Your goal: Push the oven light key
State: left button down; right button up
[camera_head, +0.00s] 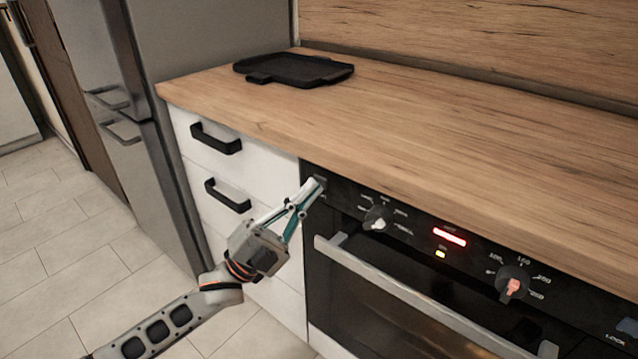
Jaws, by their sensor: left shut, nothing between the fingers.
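The oven's black control panel (409,223) runs below the worktop edge. My left gripper (316,186) is shut and empty, with its fingertips at the panel's far left end. They are on or right in front of a small greyish key (321,180), mostly hidden by the fingertips; its label is not readable. I cannot tell whether the key is pressed in. Another key (628,326), bluish, shows at the panel's right end beside lettering that reads like "LOCK". My right gripper is not in view.
The panel has a left knob (377,218), a right knob (513,284) with a reddish pointer, a red display (450,236) and a yellow light (440,254). The oven handle (400,290) juts out below. A black tray (293,69) lies on the otherwise clear worktop (440,130).

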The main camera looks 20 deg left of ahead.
pick_arm(q)
jog(key=shift+w, duration=0.15)
dwell(0.5)
jog(key=shift+s+a, duration=0.2)
jog(key=shift+s, duration=0.35)
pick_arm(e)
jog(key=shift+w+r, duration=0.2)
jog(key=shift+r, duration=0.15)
pick_arm(q)
jog(key=s+a+p, duration=0.1)
jog(key=s+a, duration=0.1)
jog(key=s, duration=0.3)
jog(key=shift+s+p, duration=0.35)
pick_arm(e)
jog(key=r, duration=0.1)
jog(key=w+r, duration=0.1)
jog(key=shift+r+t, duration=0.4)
pick_arm(q)
jog(key=shift+r, duration=0.1)
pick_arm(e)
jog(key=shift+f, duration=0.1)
